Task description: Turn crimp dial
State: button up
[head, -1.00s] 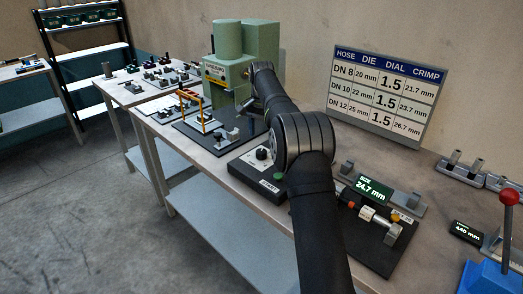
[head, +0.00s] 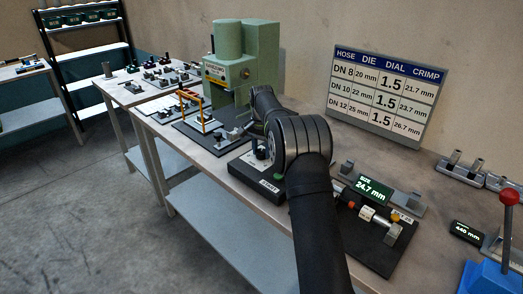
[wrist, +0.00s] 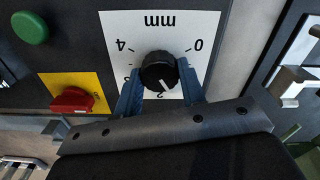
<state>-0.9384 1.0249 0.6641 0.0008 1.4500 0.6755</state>
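The crimp dial is a round black knob (wrist: 158,72) on a white scale plate (wrist: 118,30) marked "mm" in the wrist view. The scale reads upside down, with 0 at right, 4 at left and 2 near the bottom. The knob's pale pointer line aims down and slightly right, near the 2. My gripper (wrist: 160,82) has one blue finger on each side of the knob, very close to it; I cannot tell whether they press on it. In the head view the dial sits on a dark control box (head: 243,170), and my arm largely hides it and the gripper.
A green button (wrist: 29,27) and a red knob on a yellow plate (wrist: 72,100) lie left of the dial. The green press (head: 228,70) stands behind the box. A wall chart (head: 384,95) lists dial 1.5 in each row. A size display (head: 372,190) reads 24.7 mm.

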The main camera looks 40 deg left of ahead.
jog(key=shift+c, duration=0.8)
jog(key=shift+n, duration=0.3)
jog(key=n, duration=0.4)
jog(key=shift+n, duration=0.3)
jog(key=n, duration=0.6)
jog(key=shift+n, duration=0.4)
jog(key=o, duration=1)
